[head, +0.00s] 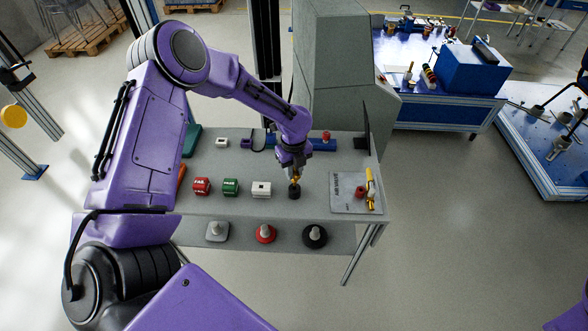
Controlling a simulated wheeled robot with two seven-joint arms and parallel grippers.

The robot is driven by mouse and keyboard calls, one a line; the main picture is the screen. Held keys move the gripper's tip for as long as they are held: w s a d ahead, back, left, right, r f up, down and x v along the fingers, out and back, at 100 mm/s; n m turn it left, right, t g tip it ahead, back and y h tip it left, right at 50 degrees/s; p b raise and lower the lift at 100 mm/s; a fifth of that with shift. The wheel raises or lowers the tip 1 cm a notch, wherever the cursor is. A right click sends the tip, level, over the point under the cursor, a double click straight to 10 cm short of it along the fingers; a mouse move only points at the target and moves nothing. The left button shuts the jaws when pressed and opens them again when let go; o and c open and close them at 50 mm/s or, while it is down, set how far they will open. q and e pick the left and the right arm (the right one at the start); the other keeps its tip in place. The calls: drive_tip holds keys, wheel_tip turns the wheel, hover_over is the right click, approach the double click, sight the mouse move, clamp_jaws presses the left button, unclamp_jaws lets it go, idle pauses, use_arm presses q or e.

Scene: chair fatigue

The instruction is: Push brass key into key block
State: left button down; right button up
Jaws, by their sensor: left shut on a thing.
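My left gripper (294,168) points straight down over the middle of the grey table. It is shut on the brass key (295,180), of which a small yellow part shows below the fingers. A small dark round block (294,193), which looks like the key block, stands on the table directly under the key. The key's lower end meets or overlaps the block's top in this view; I cannot tell how deep it sits. My right gripper is out of view.
A red FAIL block (201,187), a green PASS block (230,187) and a white block (261,189) stand left of the key block. A grey plate (345,196) with red and yellow parts lies to the right. Knobbed weights, including a red one (265,234), stand on the lower shelf.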

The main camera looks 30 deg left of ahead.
sight(294, 178)
use_arm(q)
drive_tip(key=shift+f+b, duration=1.25)
drive_tip(key=shift+f, duration=0.8)
drive_tip(key=c, duration=0.9)
unclamp_jaws()
wheel_tip(294, 178, up, 10)
drive_tip(key=shift+f+b, duration=0.2)
drive_tip(key=shift+b, duration=0.8)
drive_tip(key=shift+r, duration=0.5)
